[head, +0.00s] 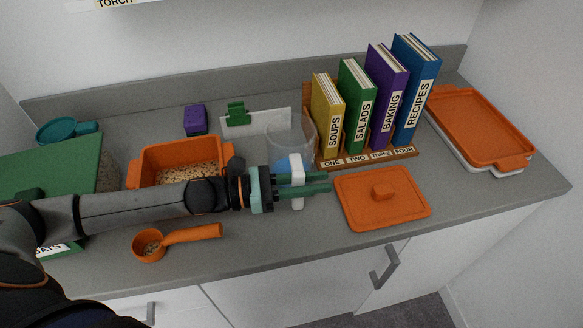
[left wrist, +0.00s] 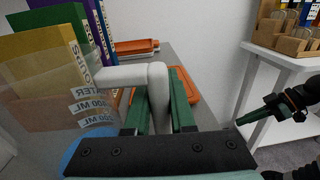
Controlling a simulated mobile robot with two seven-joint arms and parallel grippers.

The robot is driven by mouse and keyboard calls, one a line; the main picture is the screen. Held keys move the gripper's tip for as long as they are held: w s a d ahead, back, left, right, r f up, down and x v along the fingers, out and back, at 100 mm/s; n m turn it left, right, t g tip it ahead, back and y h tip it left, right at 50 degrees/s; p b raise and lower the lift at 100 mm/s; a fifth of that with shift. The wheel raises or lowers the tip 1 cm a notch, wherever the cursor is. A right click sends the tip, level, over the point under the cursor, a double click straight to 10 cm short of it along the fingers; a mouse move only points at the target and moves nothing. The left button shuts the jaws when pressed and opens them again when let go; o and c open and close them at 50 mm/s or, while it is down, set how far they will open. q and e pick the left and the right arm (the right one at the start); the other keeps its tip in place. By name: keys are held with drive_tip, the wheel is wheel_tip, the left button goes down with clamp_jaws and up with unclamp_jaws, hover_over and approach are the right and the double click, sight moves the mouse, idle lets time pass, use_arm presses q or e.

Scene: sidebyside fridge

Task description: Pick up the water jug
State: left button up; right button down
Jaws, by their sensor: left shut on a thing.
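The water jug (head: 289,135) is a clear jug with blue water low in it and a white handle (head: 298,172). It stands upright on the grey counter in front of the yellow book. My left gripper (head: 318,182) is shut on the jug's handle, its green fingers on either side of it. In the left wrist view the white handle (left wrist: 158,92) sits between the fingers, and the clear jug wall with its printed ML marks (left wrist: 92,105) is to the left. My right gripper (left wrist: 256,115) shows at the right of the left wrist view; its jaw opening is unclear.
Labelled books (head: 357,105) in a wooden holder stand close behind the jug. An orange lid (head: 380,205) lies right of my left gripper. An orange grain container (head: 150,158) and scoop (head: 195,234) lie left. An orange-lidded dish (head: 480,118) is far right.

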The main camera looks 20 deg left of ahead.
use_arm(q)
clamp_jaws()
idle(0.8)
drive_tip(key=shift+r, duration=0.1)
